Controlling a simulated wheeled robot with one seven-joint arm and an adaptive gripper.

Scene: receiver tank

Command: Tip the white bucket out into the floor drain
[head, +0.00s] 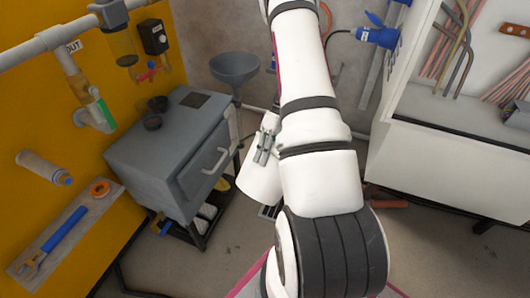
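The white bucket (259,183) is in the middle of the head view, between the grey cabinet and my arm. It leans, with its lower end toward the lower left. My gripper (265,147) shows as grey finger parts against the upper part of the bucket and appears to hold it. Its fingertips are not clearly visible, and my arm covers the right side of the bucket. The floor drain (267,211) shows only as a small dark slotted patch just below the bucket; the rest is hidden. The bucket's opening and contents cannot be seen.
A grey cabinet (160,150) with a handle stands close on the left. A grey funnel (235,68) is behind the bucket. A white bench (450,160) holding pipes stands on the right. Bare floor (440,245) shows at the lower right.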

